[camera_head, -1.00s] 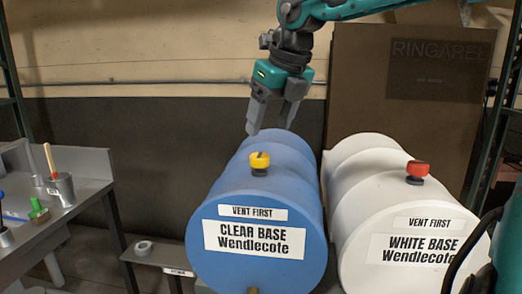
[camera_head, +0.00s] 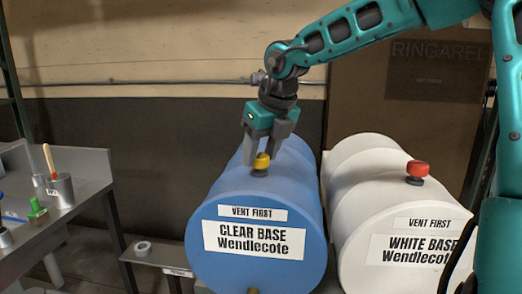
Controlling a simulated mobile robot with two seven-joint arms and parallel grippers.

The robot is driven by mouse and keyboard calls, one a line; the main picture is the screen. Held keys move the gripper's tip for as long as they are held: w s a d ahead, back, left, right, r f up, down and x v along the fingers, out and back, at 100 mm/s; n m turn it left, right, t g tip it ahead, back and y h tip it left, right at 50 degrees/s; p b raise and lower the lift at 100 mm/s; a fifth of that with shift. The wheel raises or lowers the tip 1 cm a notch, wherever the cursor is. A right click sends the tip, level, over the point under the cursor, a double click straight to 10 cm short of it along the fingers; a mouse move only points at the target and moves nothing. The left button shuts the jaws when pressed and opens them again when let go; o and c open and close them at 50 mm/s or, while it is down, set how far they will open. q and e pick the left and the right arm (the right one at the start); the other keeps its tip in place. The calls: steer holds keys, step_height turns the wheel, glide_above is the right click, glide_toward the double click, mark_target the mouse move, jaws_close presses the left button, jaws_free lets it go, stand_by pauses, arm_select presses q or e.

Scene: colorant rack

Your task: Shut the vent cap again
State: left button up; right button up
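The yellow vent cap (camera_head: 261,163) sits on a dark neck on top of the blue drum (camera_head: 225,205) labelled Clear Base. My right gripper (camera_head: 260,158) points down over this drum, just above and behind the cap. Its two grey fingers are apart, one to the left of the cap and one at its upper right, partly behind it. A gap shows between the left finger and the cap; whether the right finger touches it, I cannot tell. My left gripper is not in view.
A white drum (camera_head: 350,215) labelled White Base, with a red cap (camera_head: 417,170), stands close on the right. A grey bench (camera_head: 85,190) with a metal cup (camera_head: 62,190) is at the left. A tape roll (camera_head: 142,248) lies on a low shelf. A brown box (camera_head: 400,110) stands behind.

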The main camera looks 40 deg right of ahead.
steer(key=c, duration=0.7)
steer(key=shift+o, duration=0.2)
